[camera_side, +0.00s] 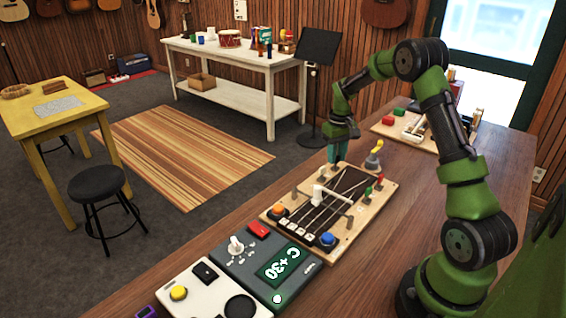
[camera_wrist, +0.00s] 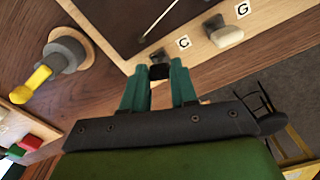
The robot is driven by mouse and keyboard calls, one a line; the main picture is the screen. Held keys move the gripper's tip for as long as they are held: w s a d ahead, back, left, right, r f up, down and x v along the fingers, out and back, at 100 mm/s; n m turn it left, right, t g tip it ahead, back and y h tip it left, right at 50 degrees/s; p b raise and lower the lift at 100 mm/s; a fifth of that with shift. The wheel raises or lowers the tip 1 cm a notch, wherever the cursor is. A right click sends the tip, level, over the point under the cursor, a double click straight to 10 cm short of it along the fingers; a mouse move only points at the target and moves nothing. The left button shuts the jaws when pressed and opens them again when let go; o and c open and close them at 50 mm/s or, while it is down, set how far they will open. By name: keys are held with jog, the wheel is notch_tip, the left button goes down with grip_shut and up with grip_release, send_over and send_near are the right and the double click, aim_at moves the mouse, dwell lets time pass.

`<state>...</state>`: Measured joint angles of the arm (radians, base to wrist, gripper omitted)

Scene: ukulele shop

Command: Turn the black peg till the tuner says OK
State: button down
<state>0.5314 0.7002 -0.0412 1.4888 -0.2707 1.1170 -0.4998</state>
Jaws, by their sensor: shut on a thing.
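The black peg (camera_wrist: 160,71), beside a "C" label, sits at the edge of the wooden string board (camera_side: 345,238). My gripper (camera_wrist: 159,82) is shut on this peg with its teal fingers either side. In the side view my gripper (camera_side: 337,156) is at the far end of the board and the peg is hidden. The tuner (camera_side: 262,262) has a green screen that reads "C +30". A pale peg (camera_wrist: 226,35) beside a "G" label stands next to the black one.
A grey post with a yellow handle (camera_side: 374,158) stands close to my gripper. Red peg (camera_side: 380,178) and green peg (camera_side: 367,191) are on the board's right side. A white box with a yellow button (camera_side: 179,293) lies in front. A tray with colored blocks (camera_side: 408,138) stands behind.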

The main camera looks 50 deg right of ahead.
jog(key=shift+m, duration=1)
jog(key=c, duration=0.9)
grip_release()
notch_tip(320, 180, up, 17)
